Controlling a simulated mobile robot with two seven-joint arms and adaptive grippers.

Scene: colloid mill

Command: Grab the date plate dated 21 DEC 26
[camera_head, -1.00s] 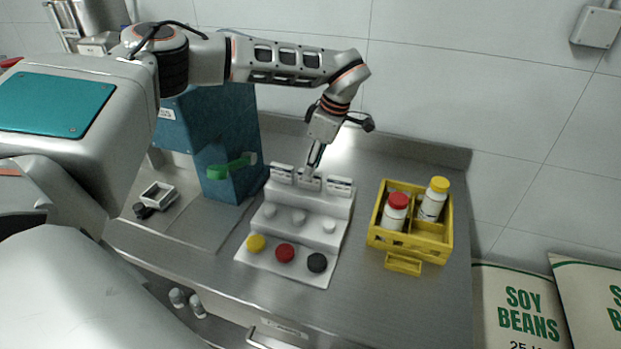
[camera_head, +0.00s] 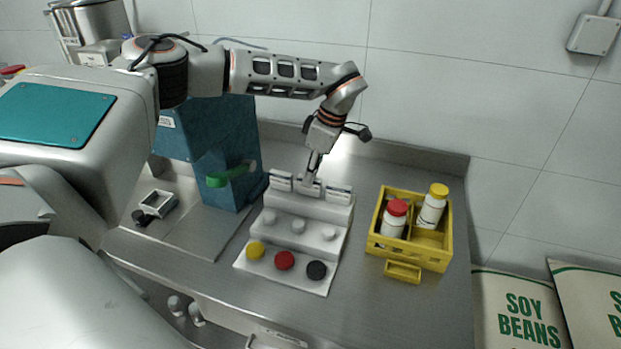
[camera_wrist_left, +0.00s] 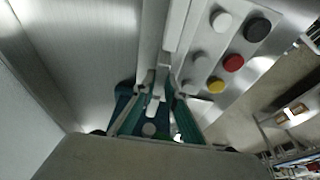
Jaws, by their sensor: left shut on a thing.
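Three small date plates stand in a row on the top step of a white stepped rack (camera_head: 255,228): a left plate (camera_head: 281,181), a middle plate (camera_head: 311,188) and a right plate (camera_head: 339,195). Their dates are too small to read. My left gripper (camera_head: 313,172) reaches down from above at the middle plate and is shut on it, hiding part of its face. In the left wrist view, the fingertips of the left gripper (camera_wrist_left: 163,78) close around a pale thin piece at the rack's edge. My right gripper is not in view.
Yellow, red and black caps (camera_head: 284,260) sit on the rack's lowest step, with white knobs above. A yellow crate (camera_head: 408,249) with two bottles stands to the right. The steel counter's front right is clear.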

